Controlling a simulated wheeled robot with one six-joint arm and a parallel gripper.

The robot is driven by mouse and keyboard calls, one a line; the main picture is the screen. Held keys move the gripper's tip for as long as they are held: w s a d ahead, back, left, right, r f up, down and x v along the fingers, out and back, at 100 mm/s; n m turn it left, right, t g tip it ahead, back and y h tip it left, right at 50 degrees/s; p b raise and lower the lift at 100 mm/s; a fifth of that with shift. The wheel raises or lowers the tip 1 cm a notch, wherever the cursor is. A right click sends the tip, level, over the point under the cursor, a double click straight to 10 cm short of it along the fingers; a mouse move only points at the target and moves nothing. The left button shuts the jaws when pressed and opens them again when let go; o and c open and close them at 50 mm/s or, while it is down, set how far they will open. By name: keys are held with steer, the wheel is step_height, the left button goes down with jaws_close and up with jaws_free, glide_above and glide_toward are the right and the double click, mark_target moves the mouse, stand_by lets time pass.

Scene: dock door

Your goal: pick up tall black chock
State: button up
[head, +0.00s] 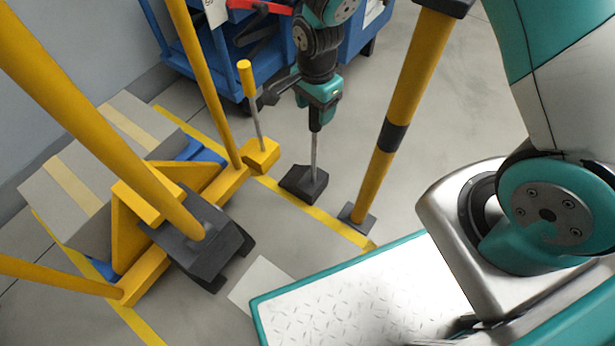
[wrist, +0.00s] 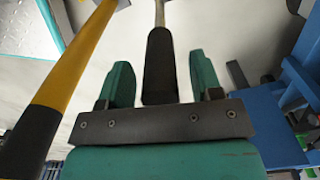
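The tall black chock (head: 303,184) is a dark wedge on the floor beside the yellow floor line, with a thin upright grey rod rising from it. Its black hand grip (wrist: 160,65) shows in the wrist view between the two teal fingers. My gripper (head: 318,98) is over the top of the rod and points down; its fingers also show in the wrist view (wrist: 157,80). A gap shows on each side of the grip, so the gripper is open around it. In the head view my gripper hides most of the grip.
A yellow chock (head: 261,156) with a yellow-gripped rod stands close left. A yellow post (head: 398,120) with a black band stands close right. Further left are a yellow frame (head: 125,240) and a large dark block (head: 205,245). A blue cart (head: 225,75) is behind.

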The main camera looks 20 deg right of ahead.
jaws_close()
steer(key=shift+r, duration=0.1)
